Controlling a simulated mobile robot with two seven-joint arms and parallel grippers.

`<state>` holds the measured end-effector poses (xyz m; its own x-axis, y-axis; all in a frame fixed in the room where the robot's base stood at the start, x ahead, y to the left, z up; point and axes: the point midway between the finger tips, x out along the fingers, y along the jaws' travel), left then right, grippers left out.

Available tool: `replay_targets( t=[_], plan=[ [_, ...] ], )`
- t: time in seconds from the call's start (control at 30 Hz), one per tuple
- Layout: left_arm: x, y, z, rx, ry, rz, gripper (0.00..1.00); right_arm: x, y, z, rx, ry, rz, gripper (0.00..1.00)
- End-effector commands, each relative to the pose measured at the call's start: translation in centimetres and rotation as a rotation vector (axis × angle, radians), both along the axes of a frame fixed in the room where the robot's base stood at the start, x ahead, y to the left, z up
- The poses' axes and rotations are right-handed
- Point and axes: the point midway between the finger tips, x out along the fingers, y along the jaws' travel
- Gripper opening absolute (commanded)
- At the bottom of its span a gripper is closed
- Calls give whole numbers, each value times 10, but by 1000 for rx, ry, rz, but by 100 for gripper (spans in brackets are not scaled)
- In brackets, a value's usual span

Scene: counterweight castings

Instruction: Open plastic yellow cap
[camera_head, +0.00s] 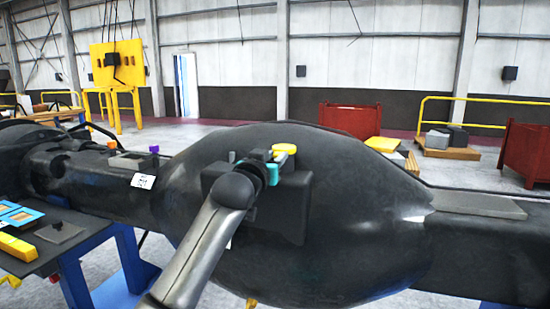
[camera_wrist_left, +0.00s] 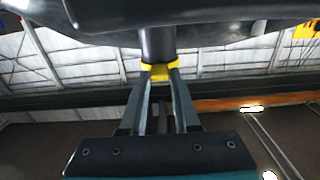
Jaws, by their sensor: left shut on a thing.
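A round yellow cap (camera_head: 284,149) shows at the upper part of the big black casting (camera_head: 350,220) in the head view. My left gripper (camera_head: 262,160) is right beside it, in front of the casting, its fingers mostly hidden there. In the left wrist view, the two dark fingers of my left gripper (camera_wrist_left: 160,72) are shut on a yellow piece (camera_wrist_left: 158,70), which appears to be the cap. A dark cylindrical stub (camera_wrist_left: 158,43) meets the yellow piece from above. I cannot tell whether cap and stub are apart. My right gripper is not in view.
Small orange (camera_head: 112,145) and purple (camera_head: 154,149) pieces sit on the casting's left arm. A dark table (camera_head: 75,245) with yellow and blue items stands at the left. Red bins (camera_head: 350,119) and a yellow rail (camera_head: 485,98) are farther back, with open floor between.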

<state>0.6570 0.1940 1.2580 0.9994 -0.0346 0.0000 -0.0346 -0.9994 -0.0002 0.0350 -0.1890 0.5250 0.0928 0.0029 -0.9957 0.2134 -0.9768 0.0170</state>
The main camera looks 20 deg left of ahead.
Motion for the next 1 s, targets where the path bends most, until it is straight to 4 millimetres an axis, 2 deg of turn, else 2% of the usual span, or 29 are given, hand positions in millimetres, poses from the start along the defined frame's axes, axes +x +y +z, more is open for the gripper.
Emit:
replay_targets(
  t=[0.03,0.13,0.17,1.0],
  plan=[
    [0,0,0,0,0,0,12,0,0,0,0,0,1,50],
    [0,0,0,0,0,0,0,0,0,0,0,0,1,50],
    [0,0,0,0,0,0,0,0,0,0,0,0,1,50],
    [0,0,-1,0,1,-1,0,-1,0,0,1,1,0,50]
  ],
)
